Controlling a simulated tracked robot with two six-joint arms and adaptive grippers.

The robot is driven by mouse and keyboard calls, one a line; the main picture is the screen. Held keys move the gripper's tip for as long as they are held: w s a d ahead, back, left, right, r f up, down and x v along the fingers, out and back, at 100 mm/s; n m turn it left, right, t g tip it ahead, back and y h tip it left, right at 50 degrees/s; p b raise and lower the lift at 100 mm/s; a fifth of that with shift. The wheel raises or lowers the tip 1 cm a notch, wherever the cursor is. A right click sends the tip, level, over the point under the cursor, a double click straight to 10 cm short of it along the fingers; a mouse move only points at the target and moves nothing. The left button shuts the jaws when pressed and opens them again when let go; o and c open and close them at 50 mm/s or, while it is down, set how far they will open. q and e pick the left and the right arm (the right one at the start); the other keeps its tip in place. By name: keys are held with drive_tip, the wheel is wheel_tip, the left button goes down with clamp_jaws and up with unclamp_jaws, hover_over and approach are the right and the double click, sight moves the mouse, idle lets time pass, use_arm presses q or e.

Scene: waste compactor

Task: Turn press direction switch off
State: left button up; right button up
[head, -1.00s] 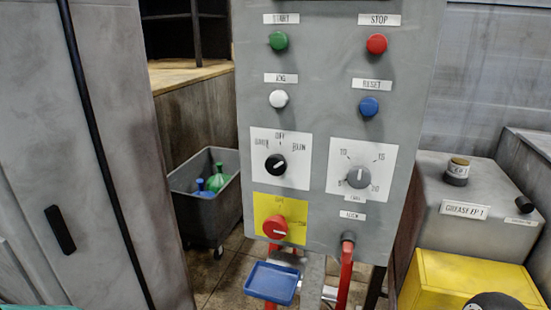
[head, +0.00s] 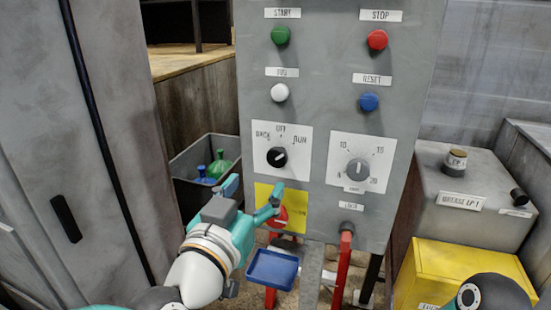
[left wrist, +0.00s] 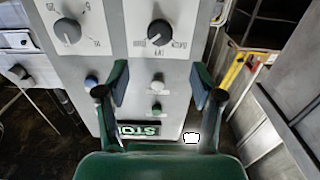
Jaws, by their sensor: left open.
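The press direction switch (head: 277,157) is a black round knob on a white plate marked BACK, OFF and RUN. Its white pointer mark leans up and right, toward RUN. It also shows upside down at the top of the left wrist view (left wrist: 159,32). My left gripper (head: 254,190) is open and empty, below the switch and in front of the yellow plate (head: 296,207). In the left wrist view its two fingers (left wrist: 158,84) stand apart, with the switch beyond them and not touched.
A red knob (head: 280,221) on the yellow plate is partly hidden by my left gripper. A grey dial (head: 357,171) sits right of the switch. Green, red, white and blue buttons are above. A blue tray (head: 272,268) and red lever (head: 345,265) project below the panel.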

sight(276, 158)
use_arm(q)
drive_tip(key=p+x, duration=0.1)
drive_tip(key=x, duration=1)
drive_tip(key=shift+p, duration=0.3)
drive_tip(key=c, duration=1.1)
drive_tip(key=shift+f, duration=0.1)
